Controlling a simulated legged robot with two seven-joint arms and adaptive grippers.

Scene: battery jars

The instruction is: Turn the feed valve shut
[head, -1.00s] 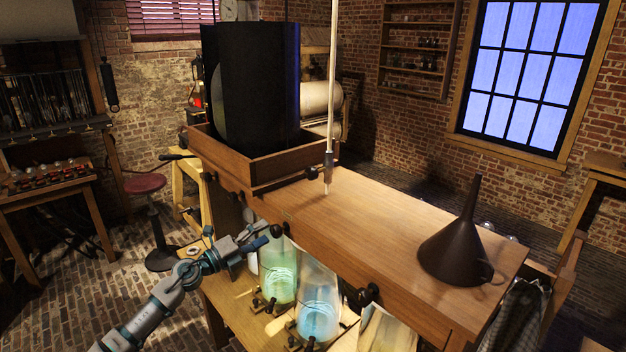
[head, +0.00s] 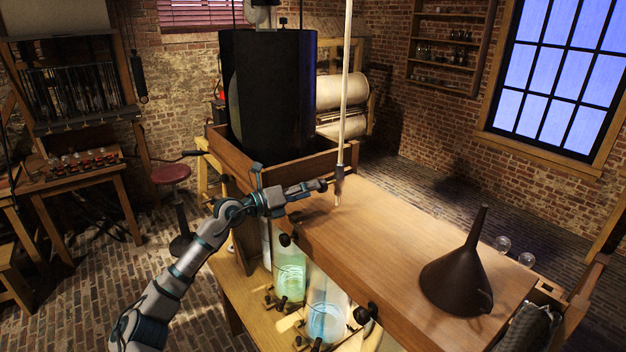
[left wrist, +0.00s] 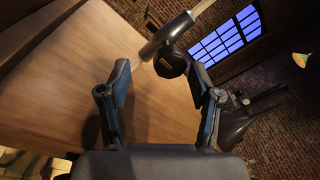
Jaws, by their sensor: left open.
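The feed valve looks to be the dark fitting (head: 339,176) at the lower end of a pale upright tube, just above the wooden bench top. In the left wrist view its dark body (left wrist: 165,36) and round black knob (left wrist: 171,62) show ahead of my fingers. My left gripper (head: 318,187) reaches over the bench top from the left, close to the valve. It also shows in the left wrist view (left wrist: 157,68), open, with the knob near the right fingertip. I cannot tell if they touch. Nothing is held. My right gripper is out of view.
A dark funnel (head: 459,277) stands on the right of the bench top (head: 382,232). A large black cylinder (head: 272,95) sits in a wooden tray (head: 238,162) behind my left arm. Glowing jars (head: 290,274) stand below. The bench top between valve and funnel is clear.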

